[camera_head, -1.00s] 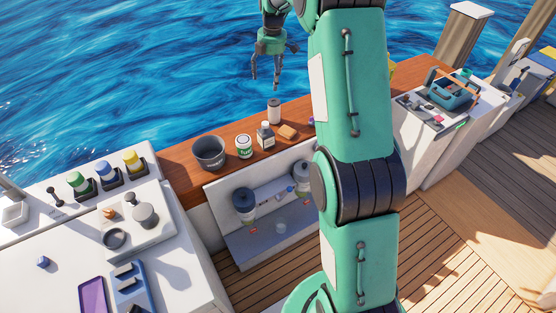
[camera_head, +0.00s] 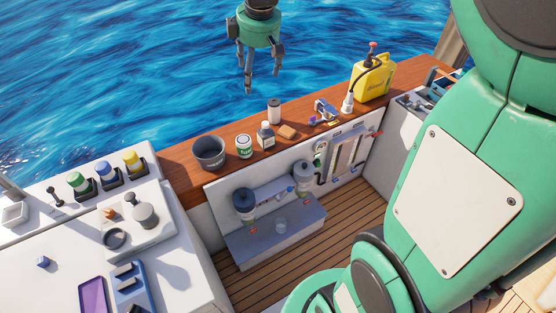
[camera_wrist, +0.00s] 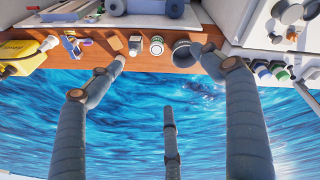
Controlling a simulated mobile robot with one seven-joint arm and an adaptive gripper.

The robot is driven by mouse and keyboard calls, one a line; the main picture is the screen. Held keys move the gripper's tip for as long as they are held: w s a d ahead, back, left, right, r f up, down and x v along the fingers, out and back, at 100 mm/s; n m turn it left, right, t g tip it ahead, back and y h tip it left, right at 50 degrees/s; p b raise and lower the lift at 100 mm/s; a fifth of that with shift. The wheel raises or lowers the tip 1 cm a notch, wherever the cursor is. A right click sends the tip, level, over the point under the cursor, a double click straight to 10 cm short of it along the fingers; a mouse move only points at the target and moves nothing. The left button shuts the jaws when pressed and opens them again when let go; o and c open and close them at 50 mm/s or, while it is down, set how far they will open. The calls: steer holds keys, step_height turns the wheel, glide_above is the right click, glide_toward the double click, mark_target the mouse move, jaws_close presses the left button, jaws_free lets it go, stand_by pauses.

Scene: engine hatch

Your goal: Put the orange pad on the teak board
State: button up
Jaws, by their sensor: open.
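The orange pad (camera_head: 287,131) lies on the reddish-brown teak board (camera_head: 180,170), to the right of a small grey-capped bottle. In the wrist view the pad (camera_wrist: 115,43) shows near the top, above one finger's tip, on the board (camera_wrist: 150,62). My gripper (camera_head: 258,82) hangs in the air over the water, beyond the board's far edge and apart from the pad. Its fingers are spread and hold nothing. In the wrist view my gripper (camera_wrist: 165,80) shows three separated fingers with water between them.
On the board stand a dark grey bucket (camera_head: 209,152), a white-and-green can (camera_head: 243,146), a capped bottle (camera_head: 265,135), a pale canister (camera_head: 274,111) and a yellow jug (camera_head: 371,78). A white counter (camera_head: 60,220) with several caps and trays is at left.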

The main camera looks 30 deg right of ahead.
steer(key=s+a+m+t, duration=0.1)
steer(key=s+a+m, duration=0.2)
steer(key=s, duration=0.6)
steer(key=s+a+f+m, duration=0.1)
steer(key=s+a+m, duration=0.2)
steer(key=s, duration=0.7)
steer(key=s+a+f+m+t, duration=0.1)
steer(key=s+a+m, duration=0.2)
steer(key=s, duration=0.7)
steer(key=shift+a+t, duration=0.3)
steer(key=shift+a, duration=0.2)
steer(key=shift+s+f, duration=0.1)
step_height(320, 180, down, 2)
steer(key=shift+f+b, duration=0.15)
steer(key=shift+b, duration=1)
